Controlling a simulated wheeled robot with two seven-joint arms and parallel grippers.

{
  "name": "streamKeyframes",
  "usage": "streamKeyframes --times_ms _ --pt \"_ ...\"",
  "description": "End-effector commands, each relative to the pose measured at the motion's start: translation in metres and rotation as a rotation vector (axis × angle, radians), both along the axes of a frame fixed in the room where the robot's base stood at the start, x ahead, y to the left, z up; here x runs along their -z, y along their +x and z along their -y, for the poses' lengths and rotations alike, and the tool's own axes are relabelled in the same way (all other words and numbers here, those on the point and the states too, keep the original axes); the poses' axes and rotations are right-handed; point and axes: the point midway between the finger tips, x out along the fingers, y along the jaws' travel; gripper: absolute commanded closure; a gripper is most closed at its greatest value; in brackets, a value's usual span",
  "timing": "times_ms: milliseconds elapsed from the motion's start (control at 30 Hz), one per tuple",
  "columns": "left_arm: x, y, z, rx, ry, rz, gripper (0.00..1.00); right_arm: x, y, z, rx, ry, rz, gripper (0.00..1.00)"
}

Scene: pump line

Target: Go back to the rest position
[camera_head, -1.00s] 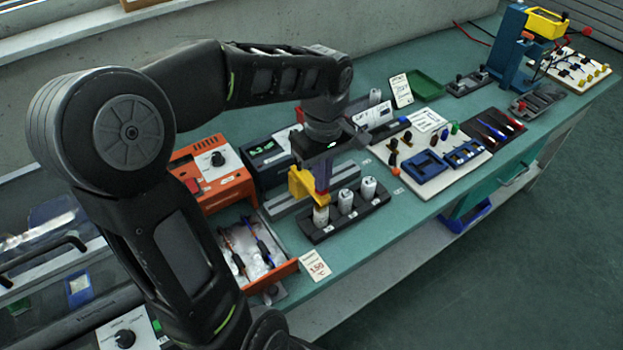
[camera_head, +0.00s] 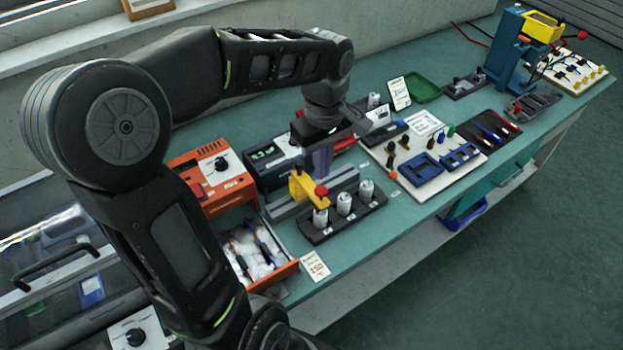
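My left arm comes in from the left and reaches over the bench. My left gripper (camera_head: 322,160) points down, above and a little behind a yellow clamp-like piece (camera_head: 303,187) with a red knob. Its purple finger part shows side-on, so I cannot see whether the fingers are apart. It looks clear of the yellow piece. My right gripper is not in view.
An orange unit (camera_head: 212,170) with an open drawer (camera_head: 284,273) stands left of the rack. A white board (camera_head: 408,185) with blue holders and tools lies to the right. A blue press (camera_head: 505,50) stands at the far end. Open floor lies at the lower right.

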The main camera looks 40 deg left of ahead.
Motion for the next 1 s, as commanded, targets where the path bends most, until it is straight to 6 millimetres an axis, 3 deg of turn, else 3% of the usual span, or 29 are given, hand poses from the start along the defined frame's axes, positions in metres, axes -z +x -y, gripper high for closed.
streamKeyframes --times_ms 200,1000 --pt "-0.0141 0.0001 -0.0001 0.0 0.0 0.001 1.0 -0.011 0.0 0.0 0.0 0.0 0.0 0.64" --pt "-0.0138 0.0 -0.0002 0.0 0.001 0.001 1.0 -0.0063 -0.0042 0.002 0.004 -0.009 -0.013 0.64"
